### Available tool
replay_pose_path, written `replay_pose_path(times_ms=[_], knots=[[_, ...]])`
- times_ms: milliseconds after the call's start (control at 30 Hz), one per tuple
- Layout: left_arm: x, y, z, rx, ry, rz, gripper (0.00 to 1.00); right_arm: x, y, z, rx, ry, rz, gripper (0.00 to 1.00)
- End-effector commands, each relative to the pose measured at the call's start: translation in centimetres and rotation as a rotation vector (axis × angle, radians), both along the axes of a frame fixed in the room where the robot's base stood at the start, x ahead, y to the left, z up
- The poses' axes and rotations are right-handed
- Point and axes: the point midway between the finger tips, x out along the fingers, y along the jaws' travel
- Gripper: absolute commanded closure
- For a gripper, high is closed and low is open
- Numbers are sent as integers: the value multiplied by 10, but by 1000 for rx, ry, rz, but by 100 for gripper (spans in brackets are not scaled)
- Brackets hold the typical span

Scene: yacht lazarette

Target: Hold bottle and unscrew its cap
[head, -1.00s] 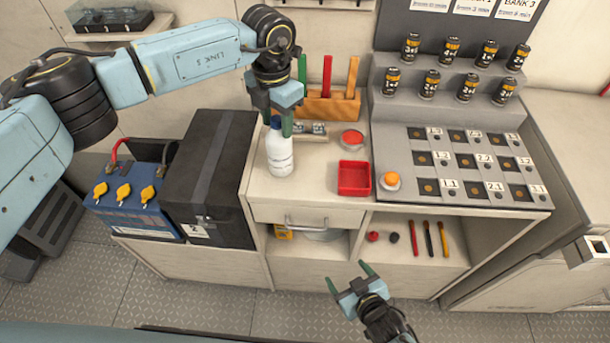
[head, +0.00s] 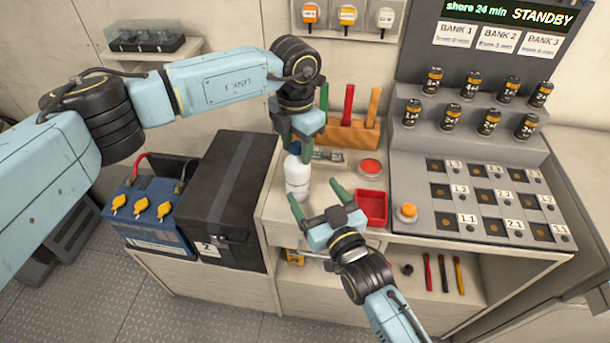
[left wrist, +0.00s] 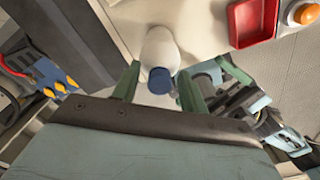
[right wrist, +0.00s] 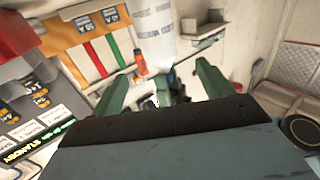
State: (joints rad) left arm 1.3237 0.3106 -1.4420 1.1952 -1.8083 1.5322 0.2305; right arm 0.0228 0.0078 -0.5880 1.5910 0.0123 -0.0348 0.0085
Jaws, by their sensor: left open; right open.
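The white bottle (head: 297,182) stands upright on the counter, with its blue cap (left wrist: 160,80) showing in the left wrist view. My left gripper (head: 298,153) is above it, its open fingers on either side of the cap; I cannot tell whether they touch it. My right gripper (head: 318,203) is open in front of the bottle, its fingers pointing toward the bottle's lower body. The bottle also shows ahead of and between the fingers in the right wrist view (right wrist: 155,35).
A red tray (head: 371,208) and an orange button (head: 407,212) lie right of the bottle. A black box (head: 215,190) stands to the left. A wooden rack (head: 350,135) with coloured handles is behind. The slotted grey panel (head: 480,215) fills the right.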

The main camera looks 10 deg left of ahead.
Motion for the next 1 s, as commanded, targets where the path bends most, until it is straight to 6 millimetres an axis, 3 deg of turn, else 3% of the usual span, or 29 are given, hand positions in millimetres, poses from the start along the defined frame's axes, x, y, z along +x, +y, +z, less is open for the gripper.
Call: replay_pose_path(times_ms=[200, 500, 1000], knots=[[0, 0, 0, 0, 0, 0, 57, 36, 24, 1, 0, -2, 1, 21], [0, 0, 0, 0, 0, 0, 57, 70, 46, 0, -1, -1, -1, 21], [0, 0, 0, 0, 0, 0, 57, 81, 54, 0, -1, -1, 0, 21]])
